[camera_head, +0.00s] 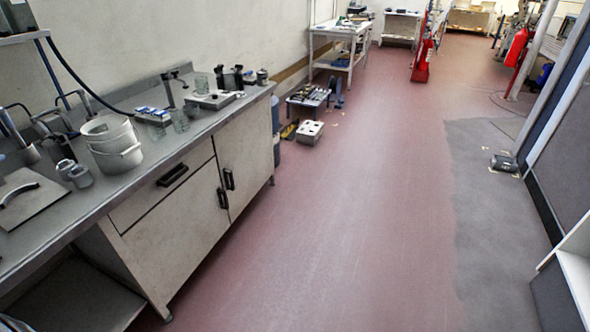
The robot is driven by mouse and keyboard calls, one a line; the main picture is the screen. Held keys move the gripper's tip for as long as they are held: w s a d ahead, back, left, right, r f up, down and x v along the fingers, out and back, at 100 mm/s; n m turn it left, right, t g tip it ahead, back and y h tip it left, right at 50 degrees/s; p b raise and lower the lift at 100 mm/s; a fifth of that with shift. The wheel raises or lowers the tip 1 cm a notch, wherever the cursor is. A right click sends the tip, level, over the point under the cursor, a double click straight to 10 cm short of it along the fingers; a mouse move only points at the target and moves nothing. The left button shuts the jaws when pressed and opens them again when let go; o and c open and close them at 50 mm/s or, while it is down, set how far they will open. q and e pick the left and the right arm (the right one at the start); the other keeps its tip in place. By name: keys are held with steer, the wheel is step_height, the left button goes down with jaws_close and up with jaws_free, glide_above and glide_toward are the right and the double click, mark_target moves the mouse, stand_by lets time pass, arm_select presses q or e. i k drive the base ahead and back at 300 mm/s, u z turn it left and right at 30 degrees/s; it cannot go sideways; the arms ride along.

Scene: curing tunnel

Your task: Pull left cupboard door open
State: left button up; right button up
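The cupboard stands under the long grey worktop on the left. Its left door (178,242) is a pale, scuffed panel below a drawer, and it looks shut. The door's dark handle (223,199) is upright near its right edge. The right door (249,150) also looks shut, with its own dark handle (229,179) close beside the first. The drawer (140,198) above the left door is shut and has a dark handle (172,174). Neither of my grippers shows in the head view.
The worktop (60,215) carries white buckets (116,156), jars and taps. An open shelf (75,297) lies left of the cupboard. The red floor (320,230) in front of the doors is clear. A white box (310,132) and a low cart (308,96) stand beyond the cupboard.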

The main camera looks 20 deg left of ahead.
mark_target(168, 242)
steer(key=z, duration=0.45)
steer(key=i, duration=2.2)
steer(key=u, duration=0.35)
steer(key=i, duration=1.25)
steer(key=u, duration=1.6)
steer(key=i, duration=0.8)
steer(key=u, duration=0.7)
